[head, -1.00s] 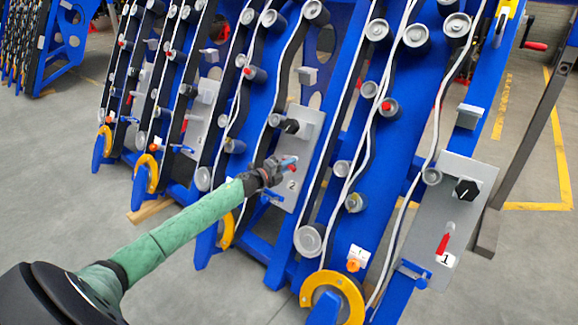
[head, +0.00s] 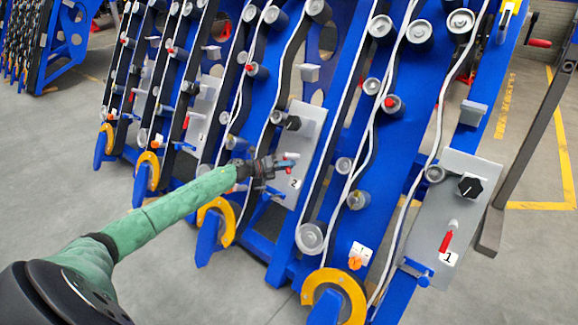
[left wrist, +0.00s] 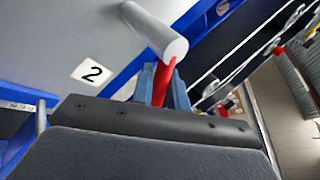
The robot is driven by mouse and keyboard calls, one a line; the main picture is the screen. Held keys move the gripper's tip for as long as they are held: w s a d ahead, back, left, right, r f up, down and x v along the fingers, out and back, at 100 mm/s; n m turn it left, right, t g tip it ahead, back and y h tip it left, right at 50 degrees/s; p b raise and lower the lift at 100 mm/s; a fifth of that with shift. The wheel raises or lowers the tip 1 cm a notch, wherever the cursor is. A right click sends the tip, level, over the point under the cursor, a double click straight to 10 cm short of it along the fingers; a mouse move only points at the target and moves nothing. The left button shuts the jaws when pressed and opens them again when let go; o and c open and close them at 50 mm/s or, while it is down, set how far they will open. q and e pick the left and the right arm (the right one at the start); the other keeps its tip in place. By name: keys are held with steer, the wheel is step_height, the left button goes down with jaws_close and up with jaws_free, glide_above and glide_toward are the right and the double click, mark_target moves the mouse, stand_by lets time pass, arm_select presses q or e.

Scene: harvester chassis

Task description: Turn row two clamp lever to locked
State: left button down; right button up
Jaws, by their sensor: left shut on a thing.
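The row two panel (head: 310,120) is a grey plate on a blue row, with a black knob (head: 292,123) and a white label reading 2 (head: 295,183). Its red clamp lever (left wrist: 163,82) hangs from a grey cylindrical pivot (left wrist: 155,30) in the left wrist view. My left gripper (head: 284,163) is at this lever, below the knob. Its blue-grey fingers (left wrist: 162,88) are shut around the red lever in the left wrist view. The lever's lower end is hidden by the gripper body. My right gripper is not in view.
The row one panel (head: 440,225) at right has its own red lever (head: 446,241) and black knob (head: 470,187). Yellow hooks (head: 333,290) stick out at the row feet. White hoses run along the rows. Grey floor (head: 190,285) in front is open.

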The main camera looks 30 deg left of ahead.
arm_select(q)
steer(key=shift+s+a+f+m+g+y, duration=0.15)
steer(key=shift+a+m+g, duration=0.3)
steer(key=shift+m+g, duration=0.7)
steer(key=shift+a+f+m+g+y, duration=0.15)
steer(key=shift+a+m+g, duration=0.35)
steer(key=shift+m, duration=1.2)
steer(key=shift+s+a+f+m+g, duration=0.1)
steer(key=shift+a+f+m+g, duration=0.25)
steer(key=shift+m+g, duration=0.8)
steer(key=shift+a+r+m, duration=0.1)
steer(key=shift+a+m, duration=0.05)
steer(key=shift+m, duration=0.35)
steer(key=c, duration=1.4)
jaws_free()
steer(key=shift+c, duration=0.2)
